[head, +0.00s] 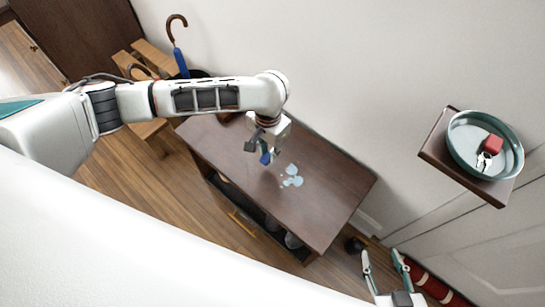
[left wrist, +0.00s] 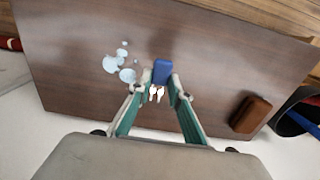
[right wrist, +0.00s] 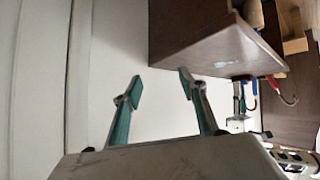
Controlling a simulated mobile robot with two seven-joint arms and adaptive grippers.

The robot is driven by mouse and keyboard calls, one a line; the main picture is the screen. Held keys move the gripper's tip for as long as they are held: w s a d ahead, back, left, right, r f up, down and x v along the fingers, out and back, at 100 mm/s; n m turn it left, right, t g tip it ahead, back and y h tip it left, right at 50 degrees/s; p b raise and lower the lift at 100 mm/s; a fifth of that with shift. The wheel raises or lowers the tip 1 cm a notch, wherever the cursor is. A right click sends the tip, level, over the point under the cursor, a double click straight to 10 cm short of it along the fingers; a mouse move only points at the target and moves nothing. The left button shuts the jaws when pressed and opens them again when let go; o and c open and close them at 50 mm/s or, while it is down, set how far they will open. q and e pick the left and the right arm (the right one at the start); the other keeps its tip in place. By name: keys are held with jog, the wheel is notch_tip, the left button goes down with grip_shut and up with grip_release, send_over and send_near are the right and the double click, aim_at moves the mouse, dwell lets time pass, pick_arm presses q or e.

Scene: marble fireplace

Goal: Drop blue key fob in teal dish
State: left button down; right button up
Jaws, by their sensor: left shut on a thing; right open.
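The blue key fob (left wrist: 161,70) with small keys (left wrist: 156,93) is between the fingertips of my left gripper (left wrist: 160,88), which is shut on it. In the head view my left gripper (head: 267,150) holds the fob (head: 265,158) over the brown cabinet top; I cannot tell how high above it. The teal dish (head: 459,165) sits on a small wall shelf at the right of the head view. A red fob (head: 493,144) with keys lies in the dish. My right gripper (head: 386,272) is open and empty at the bottom right; it also shows in the right wrist view (right wrist: 160,85).
The cabinet top (head: 325,205) carries a pale blue spill-like patch (head: 291,177) and a brown wallet-like item (left wrist: 250,114). The small wall shelf (head: 437,150) juts from the wall. A blue umbrella (head: 181,62) stands behind my left arm. A red roll (head: 436,287) lies at lower right.

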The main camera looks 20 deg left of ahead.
aim_at(269, 166)
pick_arm(q)
jog(key=shift+f, duration=0.8)
jog(key=f+b, duration=0.2)
jog(key=f, duration=0.1)
jog(key=shift+s, duration=0.2)
jog(key=shift+w+f+b, duration=0.15)
jog(key=shift+f+b, duration=0.2)
jog(key=shift+f, duration=0.45)
jog(key=shift+w+r, duration=0.15)
jog(key=shift+r, duration=0.2)
pick_arm(e)
jog(key=shift+w+a+r+t+y, duration=0.15)
jog(key=shift+w+a+r, duration=0.15)
jog(key=shift+a, duration=0.3)
jog(key=shift+w+a+r+t+y, duration=0.15)
jog(key=shift+a+r, duration=0.25)
jog(key=shift+a, duration=0.2)
pick_arm(q)
jog(key=shift+f, duration=0.1)
jog(key=c, duration=2)
grip_release()
jog(key=shift+f, duration=0.1)
jog(key=shift+c, duration=0.2)
jog(key=shift+o, duration=1)
pick_arm(e)
jog(key=shift+s+d+f, duration=0.1)
jog(key=shift+s+f, duration=0.15)
jog(key=shift+f, duration=0.3)
